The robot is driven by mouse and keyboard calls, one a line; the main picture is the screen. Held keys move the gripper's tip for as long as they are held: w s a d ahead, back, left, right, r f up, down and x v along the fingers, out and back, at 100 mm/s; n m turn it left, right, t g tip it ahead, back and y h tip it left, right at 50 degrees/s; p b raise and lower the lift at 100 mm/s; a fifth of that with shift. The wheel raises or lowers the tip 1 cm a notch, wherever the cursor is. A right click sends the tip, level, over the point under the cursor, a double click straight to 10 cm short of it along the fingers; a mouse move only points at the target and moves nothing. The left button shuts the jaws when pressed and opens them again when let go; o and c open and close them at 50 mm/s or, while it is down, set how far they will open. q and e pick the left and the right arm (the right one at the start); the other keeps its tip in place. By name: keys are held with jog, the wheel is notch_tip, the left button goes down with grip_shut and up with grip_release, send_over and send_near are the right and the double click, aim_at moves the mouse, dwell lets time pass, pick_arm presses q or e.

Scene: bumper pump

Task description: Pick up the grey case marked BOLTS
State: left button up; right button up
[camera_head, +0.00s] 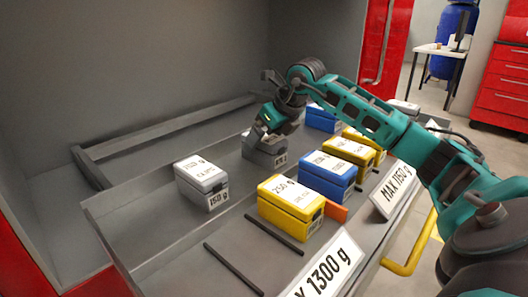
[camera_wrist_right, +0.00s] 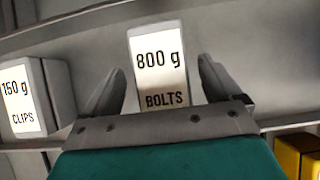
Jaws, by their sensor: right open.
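The grey case marked BOLTS (camera_wrist_right: 160,68) shows in the right wrist view with its 800 g label facing the camera. It lies between the two fingers of my right gripper (camera_wrist_right: 162,84), which is open, with a gap visible on each side of the label. In the head view the grey case (camera_head: 262,156) sits on the grey tray, partly hidden by my right gripper (camera_head: 266,128) directly above it. I cannot tell how deep the fingers reach around it. My left gripper is not in view.
A grey 150 g CLIPS case (camera_head: 202,181) stands to the left. A yellow 250 g case (camera_head: 290,208), a blue case (camera_head: 327,178) and other cases stand to the right and in front. MAX 1300 g (camera_head: 325,268) and MAX 1150 g (camera_head: 395,190) signs line the front edge.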

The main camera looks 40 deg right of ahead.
aim_at(265, 136)
jog(key=x, duration=0.3)
jog(key=shift+f, duration=0.15)
jog(key=c, duration=1.7)
jog(key=shift+w+d, duration=0.1)
grip_shut()
jog(key=shift+r, duration=0.2)
